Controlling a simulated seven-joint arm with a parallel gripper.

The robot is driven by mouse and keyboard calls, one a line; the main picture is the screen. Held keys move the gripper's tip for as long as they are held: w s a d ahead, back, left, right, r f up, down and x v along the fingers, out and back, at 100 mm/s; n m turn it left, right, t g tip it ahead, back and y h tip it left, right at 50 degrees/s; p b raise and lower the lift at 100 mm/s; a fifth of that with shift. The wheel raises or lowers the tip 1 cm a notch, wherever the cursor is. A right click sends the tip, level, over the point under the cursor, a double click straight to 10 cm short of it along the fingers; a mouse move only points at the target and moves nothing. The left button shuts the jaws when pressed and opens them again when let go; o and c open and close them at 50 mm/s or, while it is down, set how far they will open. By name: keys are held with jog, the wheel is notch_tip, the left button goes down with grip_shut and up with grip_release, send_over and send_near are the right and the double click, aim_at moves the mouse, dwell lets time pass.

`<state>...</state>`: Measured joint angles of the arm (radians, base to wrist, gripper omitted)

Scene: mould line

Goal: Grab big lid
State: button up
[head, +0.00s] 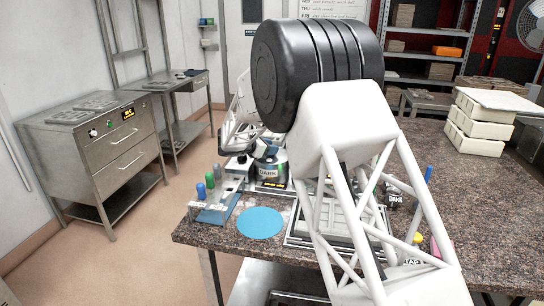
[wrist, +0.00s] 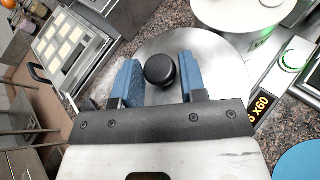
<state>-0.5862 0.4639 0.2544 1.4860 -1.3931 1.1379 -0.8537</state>
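The big lid (wrist: 218,65) is a round silver metal disc with a black round knob (wrist: 160,70) in its middle, seen in the wrist view. My gripper (wrist: 161,75) has two blue fingers standing apart, one on each side of the knob. I cannot tell whether either finger touches it. In the head view my own arm hides most of the gripper and the lid.
A blue disc (head: 260,223) lies on the speckled counter (head: 440,190). A rack with coloured-handled tools (head: 210,195) stands at the left edge. In the wrist view, a mould tray (wrist: 108,42) is at upper left and a lit display (wrist: 260,108) at right. White stacked moulds (head: 480,130) stand at right.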

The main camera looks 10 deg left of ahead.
jog(key=c, duration=0.6)
jog(key=shift+r, duration=0.1)
jog(key=shift+c, duration=0.2)
jog(key=shift+r, duration=0.7)
jog(key=shift+s+d+r, duration=0.1)
jog(key=shift+s+r, duration=0.1)
jog(key=shift+r, duration=0.35)
jog(key=shift+s+d+r, duration=0.1)
jog(key=shift+s+r, duration=0.1)
jog(key=shift+r, duration=0.35)
jog(key=s+d, duration=0.3)
jog(key=s, duration=0.4)
jog(key=s+d+r, duration=0.1)
jog(key=s+d, duration=0.2)
jog(key=s, duration=0.3)
jog(key=shift+s+r, duration=0.15)
jog(key=shift+s, duration=0.25)
